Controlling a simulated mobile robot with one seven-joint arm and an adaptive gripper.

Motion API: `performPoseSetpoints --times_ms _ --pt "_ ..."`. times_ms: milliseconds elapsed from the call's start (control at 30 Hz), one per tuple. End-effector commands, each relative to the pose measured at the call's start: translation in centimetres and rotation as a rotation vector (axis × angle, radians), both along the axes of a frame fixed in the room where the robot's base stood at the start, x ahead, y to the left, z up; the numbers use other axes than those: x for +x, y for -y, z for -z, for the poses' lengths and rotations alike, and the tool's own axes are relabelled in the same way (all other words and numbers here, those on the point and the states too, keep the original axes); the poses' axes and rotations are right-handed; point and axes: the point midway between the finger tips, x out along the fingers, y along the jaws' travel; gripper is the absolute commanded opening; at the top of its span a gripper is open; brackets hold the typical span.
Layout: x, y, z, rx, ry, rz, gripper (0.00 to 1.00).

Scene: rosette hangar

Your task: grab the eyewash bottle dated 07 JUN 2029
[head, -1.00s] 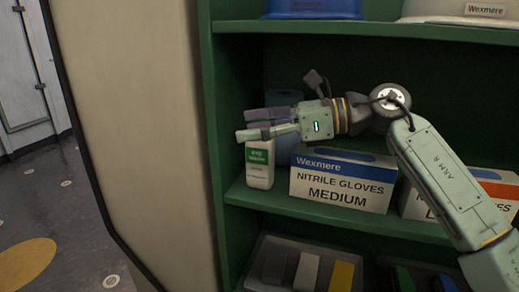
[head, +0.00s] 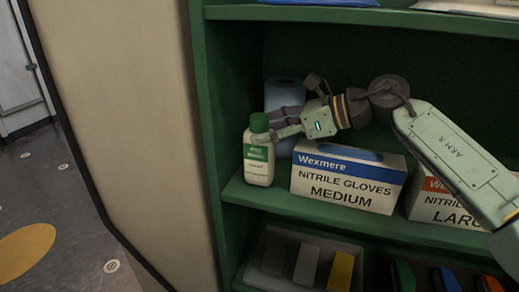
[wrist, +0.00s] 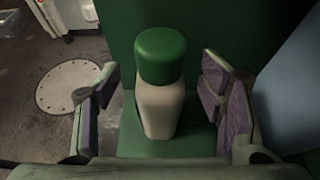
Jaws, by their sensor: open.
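A white eyewash bottle (head: 258,165) with a green cap stands upright at the left end of the middle shelf. Its green label shows, but no date can be read. My gripper (head: 284,124) is at the bottle's right, near cap height, pointing towards it. In the wrist view the bottle (wrist: 160,105) stands upright between the spread fingers of my gripper (wrist: 165,100), a little beyond them. There is a gap on both sides, and the gripper is open and empty.
A nitrile gloves box, Medium (head: 345,182), stands right of the bottle under my wrist, with a Large box (head: 445,205) further right. A blue roll (head: 284,95) stands behind my gripper. The green shelf side wall (head: 215,130) is close on the left.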

Motion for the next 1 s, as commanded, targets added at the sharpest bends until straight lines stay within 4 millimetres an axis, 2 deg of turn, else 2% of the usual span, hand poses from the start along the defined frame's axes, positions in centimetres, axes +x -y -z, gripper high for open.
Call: performPoseSetpoints --times_ms 133,400,1000 --pt "0.5 -1.6 0.5 0.000 0.000 -0.001 0.63" --pt "0.6 -1.9 0.8 0.002 0.000 0.002 0.63" --pt "0.6 -1.8 0.8 0.002 0.000 0.001 0.24"
